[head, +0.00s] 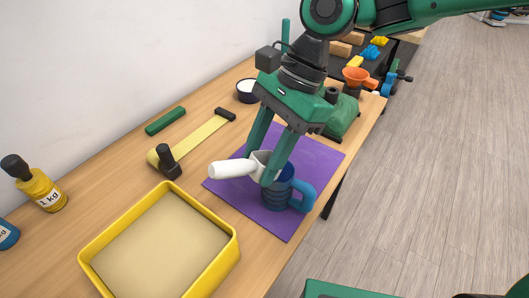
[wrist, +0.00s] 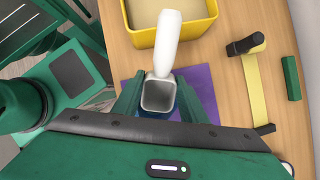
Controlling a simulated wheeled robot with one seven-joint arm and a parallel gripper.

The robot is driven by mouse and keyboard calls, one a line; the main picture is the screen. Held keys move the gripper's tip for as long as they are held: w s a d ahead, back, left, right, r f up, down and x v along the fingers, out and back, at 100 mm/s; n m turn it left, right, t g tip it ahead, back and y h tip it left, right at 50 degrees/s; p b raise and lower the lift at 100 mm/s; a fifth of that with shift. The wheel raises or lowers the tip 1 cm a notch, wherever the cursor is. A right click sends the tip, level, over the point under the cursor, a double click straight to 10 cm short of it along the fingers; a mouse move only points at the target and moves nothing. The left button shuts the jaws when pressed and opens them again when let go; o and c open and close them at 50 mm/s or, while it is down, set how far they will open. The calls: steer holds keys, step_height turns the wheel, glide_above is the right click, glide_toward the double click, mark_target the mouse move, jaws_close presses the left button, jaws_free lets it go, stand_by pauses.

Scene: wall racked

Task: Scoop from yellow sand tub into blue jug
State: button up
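My gripper (head: 262,163) points down with its two green fingers on either side of a white scoop (head: 233,169), close against it. The scoop's handle sticks out to the left, toward the tub. In the wrist view the scoop's square bowl (wrist: 158,95) faces the camera and looks grey and empty inside. The blue jug (head: 274,197) stands upright on a purple mat (head: 283,221), its handle to the right. The scoop is at the jug's rim; whether they touch is unclear. The yellow tub (head: 227,255) of pale sand (head: 158,245) stands at the front left.
A yellow strip with a black clamp (head: 168,165) and a green bar (head: 165,121) lie behind. A yellow 1 kg weight bottle (head: 42,188) stands left. The table's right edge is near the jug.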

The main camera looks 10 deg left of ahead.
steer(key=c, duration=0.5)
steer(key=shift+r, duration=3.55)
steer(key=shift+t+h, duration=1.8)
steer(key=shift+t, duration=0.2)
